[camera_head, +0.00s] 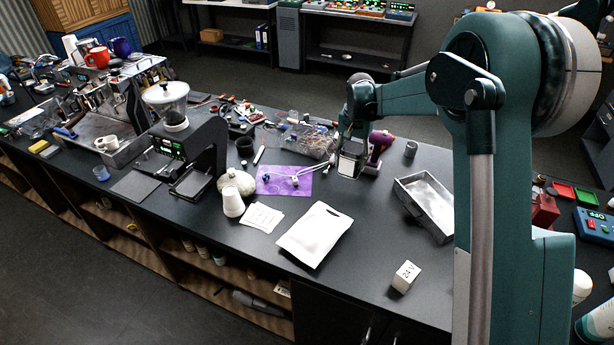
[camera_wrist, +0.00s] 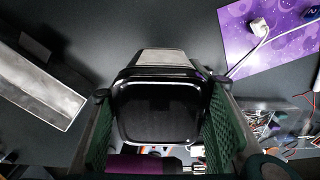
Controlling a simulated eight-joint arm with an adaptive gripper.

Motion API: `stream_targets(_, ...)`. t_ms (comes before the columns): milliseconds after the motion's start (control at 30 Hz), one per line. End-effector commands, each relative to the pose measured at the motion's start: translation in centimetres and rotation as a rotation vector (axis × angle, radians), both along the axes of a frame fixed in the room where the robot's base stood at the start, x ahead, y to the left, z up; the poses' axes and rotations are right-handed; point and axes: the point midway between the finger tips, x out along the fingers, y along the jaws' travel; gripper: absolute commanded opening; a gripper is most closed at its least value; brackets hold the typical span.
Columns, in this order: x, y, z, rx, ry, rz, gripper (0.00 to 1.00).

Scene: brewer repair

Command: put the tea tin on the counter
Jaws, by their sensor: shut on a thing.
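The tea tin (camera_head: 349,164) shows in the head view as a small box with a pale side and dark edges, below my gripper (camera_head: 352,138). In the wrist view the tin has a glossy black lid (camera_wrist: 158,108) and lies between the green pads of my gripper (camera_wrist: 160,128). The gripper is shut on the tin, one pad at each side. The tin looks upright over the counter (camera_head: 335,265), at or close to its surface. I cannot tell whether its base touches. Its far sides are hidden.
A purple drill-like tool (camera_head: 379,146) stands just right of the tin. A grey metal tray (camera_head: 428,205) lies farther right. A purple mat (camera_head: 284,181) with a cable and a clear box of wires (camera_head: 311,142) are to the left. A white pouch (camera_head: 315,234) lies in front.

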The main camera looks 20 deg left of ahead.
Motion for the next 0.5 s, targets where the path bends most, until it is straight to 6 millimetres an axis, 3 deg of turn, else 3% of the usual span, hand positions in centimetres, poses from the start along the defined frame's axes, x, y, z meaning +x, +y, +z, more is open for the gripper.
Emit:
stream_targets(200, -1.2, 3.0, 0.0, 0.000, 0.000, 0.050, 0.31)
stream_targets(500, -1.4, 3.5, 0.0, 0.000, 0.000, 0.058, 0.31)
